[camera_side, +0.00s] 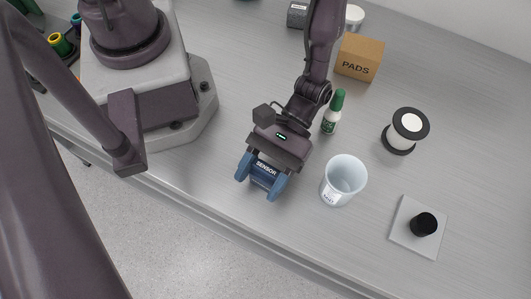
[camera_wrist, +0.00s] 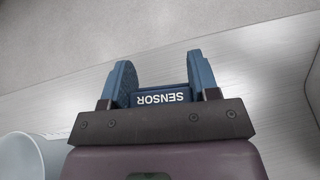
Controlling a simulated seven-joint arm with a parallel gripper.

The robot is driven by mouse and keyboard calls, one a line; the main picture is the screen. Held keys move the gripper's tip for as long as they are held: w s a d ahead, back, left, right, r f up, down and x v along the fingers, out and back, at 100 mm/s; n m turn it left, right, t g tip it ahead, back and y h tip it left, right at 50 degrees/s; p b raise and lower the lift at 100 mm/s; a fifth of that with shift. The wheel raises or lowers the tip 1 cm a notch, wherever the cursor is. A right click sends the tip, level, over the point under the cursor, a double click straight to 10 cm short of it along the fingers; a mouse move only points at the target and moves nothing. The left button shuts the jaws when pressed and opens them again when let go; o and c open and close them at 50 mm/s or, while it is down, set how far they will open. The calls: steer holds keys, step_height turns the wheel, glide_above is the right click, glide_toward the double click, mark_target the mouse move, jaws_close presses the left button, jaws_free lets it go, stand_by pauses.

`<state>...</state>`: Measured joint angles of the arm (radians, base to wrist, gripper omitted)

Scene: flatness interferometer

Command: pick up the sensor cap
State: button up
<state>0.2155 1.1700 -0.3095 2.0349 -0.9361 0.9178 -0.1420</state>
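A dark blue block marked SENSOR, which I take to be the sensor cap (camera_side: 262,178), sits between the two blue fingers of my gripper (camera_side: 259,187), close to the table's front edge. It also shows in the wrist view (camera_wrist: 161,96), with its lettering upside down, between my gripper's fingers (camera_wrist: 160,78). One finger stands on each side of the block, and the block fills nearly all the gap. I cannot tell whether the fingers press on it or whether it rests on the table. Its underside is hidden.
A translucent cup (camera_side: 343,180) stands close on the right, with a green-capped bottle (camera_side: 332,112) behind it. Farther right are a black-and-white spool (camera_side: 405,130) and a black cylinder (camera_side: 424,224) on a light square plate (camera_side: 403,213). A PADS box (camera_side: 360,58) stands behind.

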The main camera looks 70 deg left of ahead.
steer(key=shift+c, duration=1)
step_height(320, 180, up, 10)
stand_by(0.5)
